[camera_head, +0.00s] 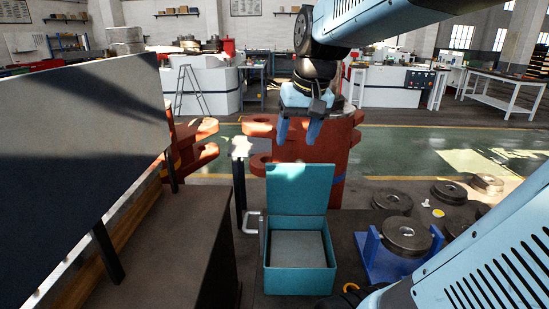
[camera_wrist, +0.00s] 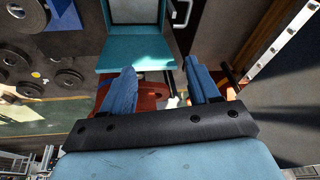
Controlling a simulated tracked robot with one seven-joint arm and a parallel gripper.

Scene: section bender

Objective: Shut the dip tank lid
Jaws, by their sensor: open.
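The dip tank (camera_head: 299,280) is a teal box in the lower middle of the head view. Its teal lid (camera_head: 298,191) stands upright at the back edge, open, and a grey surface shows inside the box. My gripper (camera_head: 297,139) hangs above and behind the lid, fingers pointing down, apart from it. In the wrist view the two blue fingers (camera_wrist: 160,82) are spread with nothing between them. The lid (camera_wrist: 136,50) lies ahead of the fingertips there, with the tank's interior (camera_wrist: 134,10) beyond it.
A metal handle (camera_head: 251,222) is left of the tank. A dark panel (camera_head: 80,140) and bench stand further left. Right are a blue stand (camera_head: 375,258) with a grey roller (camera_head: 407,235) and several more rollers. A red-orange machine frame (camera_head: 335,150) stands behind the lid.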

